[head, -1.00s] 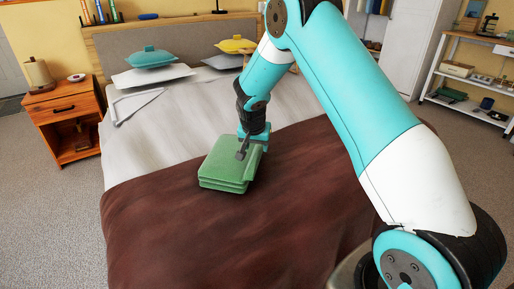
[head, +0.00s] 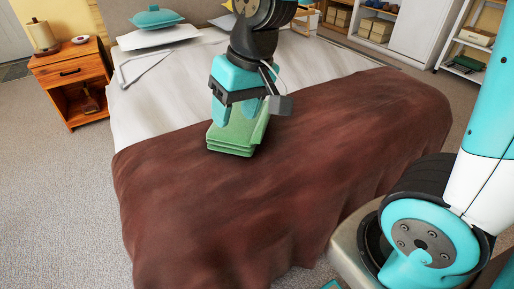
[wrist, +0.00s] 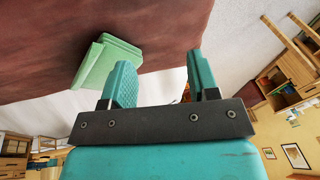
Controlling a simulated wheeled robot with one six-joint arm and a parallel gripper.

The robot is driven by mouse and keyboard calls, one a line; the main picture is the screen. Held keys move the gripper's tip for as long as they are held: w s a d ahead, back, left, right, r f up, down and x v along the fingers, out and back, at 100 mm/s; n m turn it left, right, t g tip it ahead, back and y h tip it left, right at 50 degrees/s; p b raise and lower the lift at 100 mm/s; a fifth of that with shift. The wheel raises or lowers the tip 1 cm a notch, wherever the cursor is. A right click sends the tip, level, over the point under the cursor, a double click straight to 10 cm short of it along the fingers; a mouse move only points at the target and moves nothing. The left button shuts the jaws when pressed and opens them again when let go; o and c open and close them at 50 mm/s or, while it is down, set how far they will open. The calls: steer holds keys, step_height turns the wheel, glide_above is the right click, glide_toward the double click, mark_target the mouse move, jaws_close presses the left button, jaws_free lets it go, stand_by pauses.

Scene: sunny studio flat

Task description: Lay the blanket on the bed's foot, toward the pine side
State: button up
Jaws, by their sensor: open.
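The blanket is a folded green stack (head: 230,140) lying on the brown cover of the bed (head: 290,165), near that cover's upper edge. My gripper (head: 236,116) is open in the head view and hides the stack's far part. In the wrist view the two fingers of my gripper (wrist: 162,75) stand apart with nothing between them. The green blanket (wrist: 110,62) shows beyond the left finger there, outside the gap. I cannot tell whether a finger still touches it.
An orange-brown wooden nightstand (head: 72,82) with a paper roll stands left of the bed. A teal cushion (head: 156,17) lies at the bed's head. The brown cover is bare towards the near and right edges. White shelving (head: 380,28) stands at the back right.

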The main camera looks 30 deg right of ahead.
steer(key=s+a+r+n+g+y, duration=0.1)
steer(key=s+a+n, duration=0.1)
steer(key=s, duration=0.4)
steer(key=s+a+n, duration=0.2)
steer(key=s+n, duration=0.1)
steer(key=s, duration=0.4)
steer(key=shift+s+r+n+g+y, duration=0.25)
steer(key=shift+r+n+g+y, duration=0.05)
steer(key=shift+r+g+y, duration=0.1)
